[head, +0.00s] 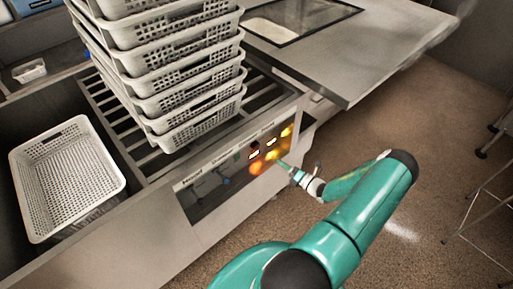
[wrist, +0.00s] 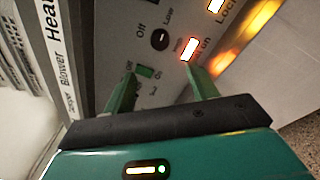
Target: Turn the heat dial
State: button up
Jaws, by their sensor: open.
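The control panel (head: 228,172) is on the front of the metal machine. In the wrist view, a dark round dial (wrist: 160,39) with a light mark sits near "Off" and "Low" lettering. A "Heat" label shows at the upper left; I cannot tell for certain that it belongs to this dial. My gripper (head: 284,165) is in front of the panel's right part, near its glowing lights. In the wrist view my gripper (wrist: 163,70) is open and empty, its two green fingers pointing at the panel, with the dial just beyond the gap. Contact is not visible.
Stacked perforated baskets (head: 180,75) stand on the slatted top. Another basket (head: 68,180) is at the left. Open floor (head: 430,110) lies to the right.

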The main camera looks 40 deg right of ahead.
aim_at(258, 146)
jog(key=w, duration=0.4)
jog(key=w+a, duration=0.1)
jog(key=w, duration=0.8)
jog(key=shift+w+a, duration=0.1)
jog(key=shift+a, duration=0.25)
jog(key=c, duration=1)
